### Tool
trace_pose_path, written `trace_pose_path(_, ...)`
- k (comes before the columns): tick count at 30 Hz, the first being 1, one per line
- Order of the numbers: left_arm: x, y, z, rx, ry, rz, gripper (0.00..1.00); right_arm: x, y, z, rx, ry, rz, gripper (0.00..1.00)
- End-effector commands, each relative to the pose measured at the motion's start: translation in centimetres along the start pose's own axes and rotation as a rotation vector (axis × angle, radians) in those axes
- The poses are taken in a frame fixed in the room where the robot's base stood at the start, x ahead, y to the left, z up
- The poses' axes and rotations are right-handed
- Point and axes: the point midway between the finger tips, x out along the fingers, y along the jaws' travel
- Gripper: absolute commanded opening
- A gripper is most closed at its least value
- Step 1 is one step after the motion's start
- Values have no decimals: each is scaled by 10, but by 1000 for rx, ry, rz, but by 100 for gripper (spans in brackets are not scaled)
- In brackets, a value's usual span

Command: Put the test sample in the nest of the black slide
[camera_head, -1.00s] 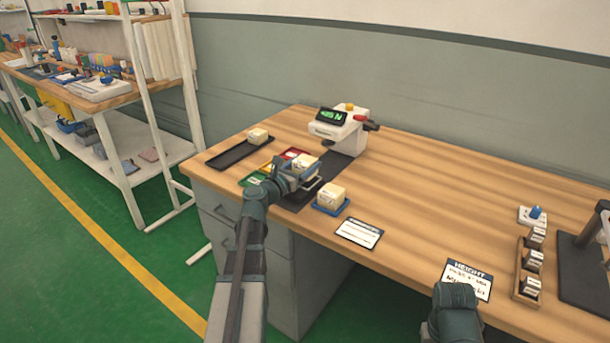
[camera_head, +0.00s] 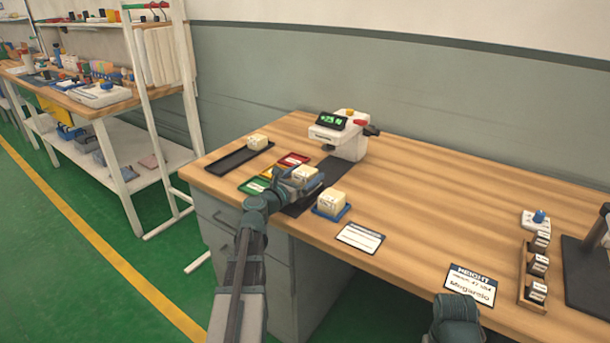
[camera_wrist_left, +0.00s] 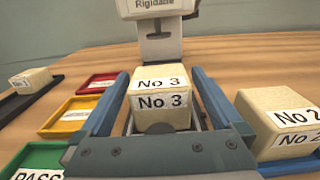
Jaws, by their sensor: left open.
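The test sample, a cream block labelled No 3 (camera_wrist_left: 162,98), stands between my left gripper's blue fingers; it also shows in the head view (camera_head: 305,173). My left gripper (camera_head: 310,182) is open, with one finger on each side of the block. The black slide (camera_head: 298,209) is a dark strip running under the gripper towards the white tester (camera_head: 340,139). The gripper and block hide much of the slide and its nest. I cannot tell whether the block touches the nest. Only part of my right arm shows at the bottom; its fingers are out of view.
Just right, a block labelled No 2 (camera_head: 331,202) sits in a blue tray (camera_head: 322,215). Red (camera_head: 294,158), yellow and green (camera_head: 250,187) trays lie left. A black tray (camera_head: 228,163) holds another block (camera_head: 257,141). The middle of the table is clear.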

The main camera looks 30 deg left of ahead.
Motion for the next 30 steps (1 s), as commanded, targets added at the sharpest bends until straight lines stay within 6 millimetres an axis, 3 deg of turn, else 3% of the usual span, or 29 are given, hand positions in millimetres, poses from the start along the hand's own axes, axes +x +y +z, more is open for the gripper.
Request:
trace_pose_path(18, -106, -1, 2, 0, 0, 2, 100, -2, 0, 0, 0, 0, 0, 50)
trace_pose_path(24, -119, 0, 2, 0, 0, 0, 100, -2, 0, 0, 0, 0, 0, 50)
trace_pose_path(30, -120, 0, 2, 0, 0, -1, 100, -2, 0, 0, 0, 0, 0, 50)
